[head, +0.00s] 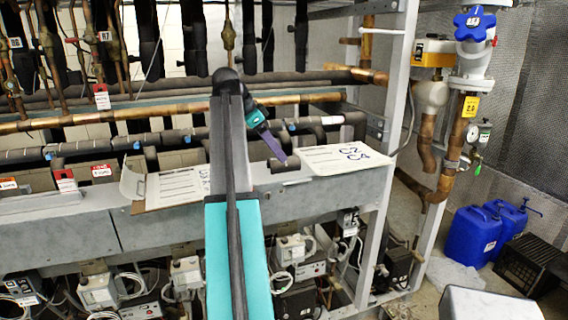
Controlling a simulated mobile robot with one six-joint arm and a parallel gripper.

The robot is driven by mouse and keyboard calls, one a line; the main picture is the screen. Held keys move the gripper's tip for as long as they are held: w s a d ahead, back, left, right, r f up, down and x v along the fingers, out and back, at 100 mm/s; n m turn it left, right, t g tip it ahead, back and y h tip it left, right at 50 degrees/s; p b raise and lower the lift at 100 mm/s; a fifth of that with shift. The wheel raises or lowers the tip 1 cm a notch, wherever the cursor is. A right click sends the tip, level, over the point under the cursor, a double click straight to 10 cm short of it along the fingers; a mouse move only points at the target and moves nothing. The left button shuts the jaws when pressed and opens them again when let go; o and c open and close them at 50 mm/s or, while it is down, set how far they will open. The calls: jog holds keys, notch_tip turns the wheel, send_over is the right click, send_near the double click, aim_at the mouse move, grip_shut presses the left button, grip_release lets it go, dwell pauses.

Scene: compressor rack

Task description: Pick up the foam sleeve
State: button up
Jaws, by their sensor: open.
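A short black foam sleeve (291,164) lies on the grey ledge (250,190) of the rack, just left of a white paper sheet. My gripper (283,158) has purple fingers and comes down from the upper left. Its fingertips are at the sleeve's upper edge in the picture. I cannot tell whether they touch it or are still above it. The gripper is open, and the gap between its fingers is hard to see from this angle. My arm hides part of the ledge to the left of the sleeve.
A paper sheet (345,159) lies right of the sleeve, and a clipboard (172,188) lies left. Insulated pipes (180,137) and a copper pipe (150,110) run behind the ledge. A grey upright post (396,90) stands at right. Blue canisters (473,236) stand on the floor.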

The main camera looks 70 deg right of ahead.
aim_at(293, 163)
jog(key=shift+s+f, duration=0.1)
jog(key=shift+s+d+f+p, duration=0.25)
jog(key=shift+s+f+p, duration=0.1)
jog(key=shift+p, duration=0.1)
jog(key=shift+p+x, duration=0.65)
jog(key=shift+x, duration=1.25)
jog(key=shift+c, duration=0.4)
jog(key=c, duration=1.1)
jog(key=shift+c, duration=0.2)
jog(key=shift+d+r, duration=0.1)
jog(key=shift+r, duration=0.05)
